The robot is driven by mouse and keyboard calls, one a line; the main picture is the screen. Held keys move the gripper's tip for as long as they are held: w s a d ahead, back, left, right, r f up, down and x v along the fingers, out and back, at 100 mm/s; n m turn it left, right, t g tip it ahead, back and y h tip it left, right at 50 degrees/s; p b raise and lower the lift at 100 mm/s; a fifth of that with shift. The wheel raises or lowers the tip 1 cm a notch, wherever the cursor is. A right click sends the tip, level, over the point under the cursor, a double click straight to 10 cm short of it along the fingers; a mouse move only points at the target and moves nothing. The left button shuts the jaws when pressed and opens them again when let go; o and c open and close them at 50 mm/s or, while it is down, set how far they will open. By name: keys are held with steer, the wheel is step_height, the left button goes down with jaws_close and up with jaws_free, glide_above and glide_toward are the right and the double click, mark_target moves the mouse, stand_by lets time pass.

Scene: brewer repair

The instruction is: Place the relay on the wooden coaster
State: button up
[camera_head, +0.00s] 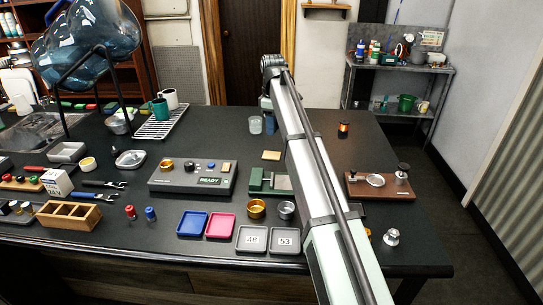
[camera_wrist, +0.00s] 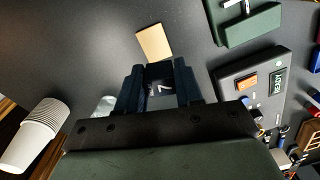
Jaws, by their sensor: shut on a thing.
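My gripper (camera_wrist: 158,84) is shut on a small dark block, the relay (camera_wrist: 161,89), which has a pale mark on its face; it sits between the two dark fingers. The wooden coaster (camera_wrist: 154,42) is a flat tan square on the black table, just beyond the fingertips in the wrist view. In the head view the coaster (camera_head: 271,155) lies left of my arm, in front of my gripper (camera_head: 267,104). The relay cannot be made out there. The coaster's top looks bare, and the relay is apart from it.
A grey panel (camera_head: 190,178) marked READY and a green fixture (camera_head: 262,182) stand nearer than the coaster. Clear cups (camera_head: 255,125) stand behind it, close to my gripper. A stack of white cups (camera_wrist: 35,132) shows in the wrist view.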

mark_target(272, 155)
steer(key=shift+w+a+r+n, duration=0.1)
steer(key=shift+w+r+n, duration=0.05)
steer(key=shift+w+n, duration=0.4)
steer(key=shift+n, duration=1.05)
steer(key=shift+f, duration=5)
steer(key=shift+f, duration=0.2)
steer(key=o, duration=1)
step_height(272, 155, up, 12)
steer(key=shift+r, duration=0.2)
